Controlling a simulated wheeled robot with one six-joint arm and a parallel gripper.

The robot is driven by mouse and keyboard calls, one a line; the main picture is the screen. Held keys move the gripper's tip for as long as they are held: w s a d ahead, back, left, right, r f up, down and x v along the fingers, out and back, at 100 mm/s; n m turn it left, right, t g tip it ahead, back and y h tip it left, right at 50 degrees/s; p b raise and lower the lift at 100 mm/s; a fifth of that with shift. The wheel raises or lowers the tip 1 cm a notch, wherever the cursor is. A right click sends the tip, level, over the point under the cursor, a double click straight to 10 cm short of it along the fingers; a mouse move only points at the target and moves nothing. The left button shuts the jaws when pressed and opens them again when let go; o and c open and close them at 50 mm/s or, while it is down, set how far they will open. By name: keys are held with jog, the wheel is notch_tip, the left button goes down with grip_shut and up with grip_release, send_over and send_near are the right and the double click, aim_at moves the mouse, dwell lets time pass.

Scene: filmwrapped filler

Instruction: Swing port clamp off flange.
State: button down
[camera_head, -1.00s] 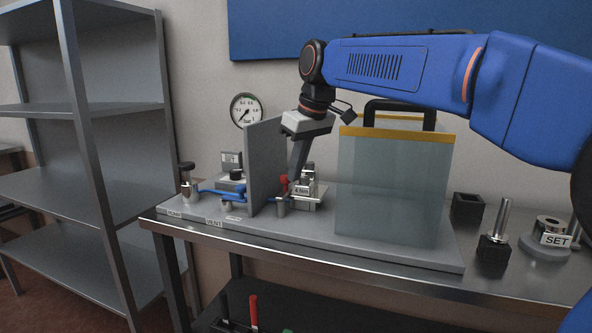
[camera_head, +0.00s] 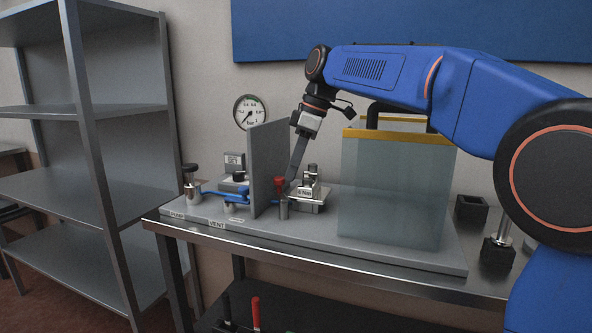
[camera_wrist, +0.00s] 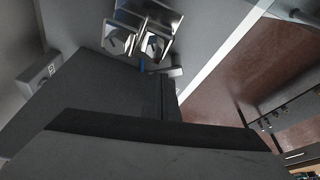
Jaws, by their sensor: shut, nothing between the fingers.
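A red-knobbed fitting (camera_head: 281,186) stands on a short metal post on the grey base plate, right of the upright grey panel (camera_head: 268,165). A small metal block with a label (camera_head: 306,192) sits just behind and right of it. I cannot tell which part is the port clamp or the flange. My gripper (camera_head: 291,180) is shut and empty, reaching down between the panel and the labelled block, close to the red knob. I cannot tell whether it touches anything. In the wrist view, shiny metal parts (camera_wrist: 120,38) show at the top, and dark shapes hide much of the rest.
A clear box with a yellow rim (camera_head: 390,190) and dark handle stands right of my gripper. Left of the panel are a blue lever (camera_head: 228,195) and a dark-topped post (camera_head: 190,183). A gauge (camera_head: 250,112) hangs behind. Grey shelving (camera_head: 85,110) stands at left.

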jog(key=n, duration=0.2)
jog(key=a+n+g, duration=0.1)
jog(key=shift+w+a+n, duration=0.1)
jog(key=shift+w+n, duration=0.2)
jog(key=shift+n, duration=0.1)
jog(key=shift+a, duration=1)
jog(key=shift+r, duration=0.1)
